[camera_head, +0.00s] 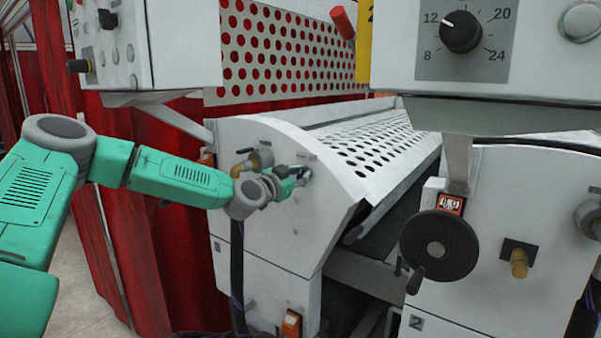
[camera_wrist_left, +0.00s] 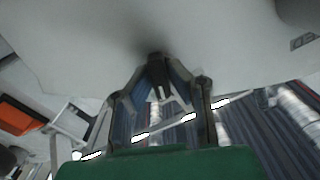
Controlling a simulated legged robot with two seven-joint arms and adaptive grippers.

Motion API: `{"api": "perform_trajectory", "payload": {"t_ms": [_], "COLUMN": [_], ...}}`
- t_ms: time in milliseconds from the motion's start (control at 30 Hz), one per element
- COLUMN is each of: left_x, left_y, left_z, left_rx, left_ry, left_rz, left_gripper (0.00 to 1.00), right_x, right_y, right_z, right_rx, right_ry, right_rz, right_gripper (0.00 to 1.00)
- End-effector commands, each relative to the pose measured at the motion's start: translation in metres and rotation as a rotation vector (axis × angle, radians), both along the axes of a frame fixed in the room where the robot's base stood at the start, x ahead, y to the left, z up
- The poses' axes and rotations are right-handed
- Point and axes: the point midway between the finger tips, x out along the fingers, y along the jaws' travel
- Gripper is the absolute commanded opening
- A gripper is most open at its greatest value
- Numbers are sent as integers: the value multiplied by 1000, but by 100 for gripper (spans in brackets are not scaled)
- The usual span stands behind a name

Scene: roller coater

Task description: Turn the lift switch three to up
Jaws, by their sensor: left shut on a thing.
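My left arm reaches in from the left in the head view. Its green and grey gripper (camera_head: 297,177) is at the front face of the white machine's end housing (camera_head: 275,225). In the left wrist view the two fingers (camera_wrist_left: 158,82) close together on a small dark switch (camera_wrist_left: 155,58) on the pale panel. I take this to be lift switch three; its label cannot be read. The fingers hide most of the switch, so its up or down setting cannot be told. In the head view the gripper covers it. My right gripper is not in view.
A brass-coloured fitting (camera_head: 239,169) sits beside my left wrist. A perforated white plate (camera_head: 375,145) lies behind the housing. To the right stand a black handwheel (camera_head: 438,247) and a brass-coloured knob (camera_head: 519,263). A control box (camera_head: 185,45) hangs above the arm.

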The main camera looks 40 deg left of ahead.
Motion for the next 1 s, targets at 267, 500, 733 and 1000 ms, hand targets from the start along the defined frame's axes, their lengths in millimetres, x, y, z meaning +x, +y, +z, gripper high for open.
{"api": "perform_trajectory", "payload": {"t_ms": [267,500,733,1000], "left_x": [0,-1,-1,-1], "left_y": [0,1,1,0], "left_z": [-2,-2,-3,-2], "left_rx": [110,139,140,139], "left_ry": [16,19,20,18], "left_rz": [1,2,2,1], "left_gripper": [0,0,0,34], "right_x": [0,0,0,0], "right_y": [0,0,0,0], "right_z": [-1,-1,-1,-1], "right_rx": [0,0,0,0], "right_ry": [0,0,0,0], "right_rz": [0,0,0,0], "right_gripper": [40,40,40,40]}}
